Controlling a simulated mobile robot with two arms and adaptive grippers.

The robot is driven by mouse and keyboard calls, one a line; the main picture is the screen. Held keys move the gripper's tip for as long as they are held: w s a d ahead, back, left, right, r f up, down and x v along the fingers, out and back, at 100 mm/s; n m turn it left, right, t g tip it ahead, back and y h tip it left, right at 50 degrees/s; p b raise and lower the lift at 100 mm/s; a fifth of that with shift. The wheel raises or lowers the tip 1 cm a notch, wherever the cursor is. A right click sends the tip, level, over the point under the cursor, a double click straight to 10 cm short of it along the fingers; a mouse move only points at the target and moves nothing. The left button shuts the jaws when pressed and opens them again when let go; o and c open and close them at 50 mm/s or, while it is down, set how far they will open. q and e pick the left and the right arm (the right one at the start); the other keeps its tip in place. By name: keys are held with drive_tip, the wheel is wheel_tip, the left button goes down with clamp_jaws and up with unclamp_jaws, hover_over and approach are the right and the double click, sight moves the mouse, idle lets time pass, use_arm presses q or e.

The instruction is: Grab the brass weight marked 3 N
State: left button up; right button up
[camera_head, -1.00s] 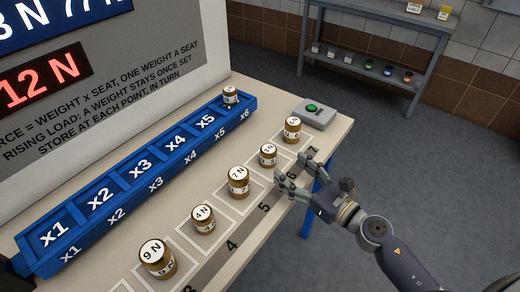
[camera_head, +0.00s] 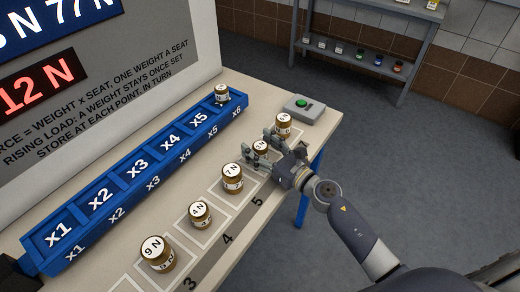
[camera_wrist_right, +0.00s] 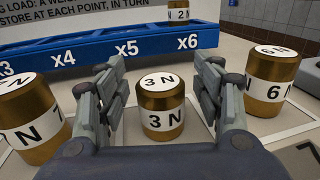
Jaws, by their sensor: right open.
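The brass weight marked 3 N (camera_wrist_right: 161,106) stands upright on its marked square on the table. In the right wrist view it sits between the fingers of my right gripper (camera_wrist_right: 162,108), with a gap on each side. In the head view the 3 N weight (camera_head: 261,147) is partly hidden by my right gripper (camera_head: 268,152), which is open and low over the table. The 7 N weight (camera_head: 232,178) stands nearer on the left, and the 6 N weight (camera_wrist_right: 271,80) stands on the right. My left gripper is not in view.
A blue rack (camera_head: 147,185) with seats x1 to x6 runs along the table; a 2 N weight (camera_wrist_right: 179,14) stands in seat x6. Weights 4 N (camera_head: 200,214) and 9 N (camera_head: 157,253) stand nearer. A box with a green button (camera_head: 303,107) is at the far end.

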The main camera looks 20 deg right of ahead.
sight(260, 145)
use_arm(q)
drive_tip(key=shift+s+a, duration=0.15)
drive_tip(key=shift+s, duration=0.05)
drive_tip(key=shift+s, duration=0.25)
use_arm(e)
drive_tip(key=c, duration=1.4)
drive_tip(key=shift+r, duration=0.1)
drive_tip(key=shift+d+r+p, duration=0.1)
drive_tip(key=shift+r+p, duration=0.2)
drive_tip(key=shift+r, duration=0.2)
wheel_tip(260, 145, up, 2)
drive_tip(key=shift+r+p, duration=0.2)
drive_tip(key=shift+p, duration=0.5)
drive_tip(key=s+b, duration=0.1)
drive_tip(key=s, duration=0.8)
drive_tip(key=s+d+r+b, duration=0.1)
drive_tip(key=s, duration=0.4)
drive_tip(key=shift+d+b, duration=0.1)
drive_tip(key=shift+b, duration=0.2)
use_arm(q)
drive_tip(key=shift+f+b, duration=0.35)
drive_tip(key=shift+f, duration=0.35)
use_arm(e)
drive_tip(key=shift+s+d+r, duration=0.1)
drive_tip(key=shift+s+r, duration=0.05)
drive_tip(key=shift+s, duration=0.35)
drive_tip(key=shift+s+r, duration=0.15)
drive_tip(key=shift+s, duration=0.35)
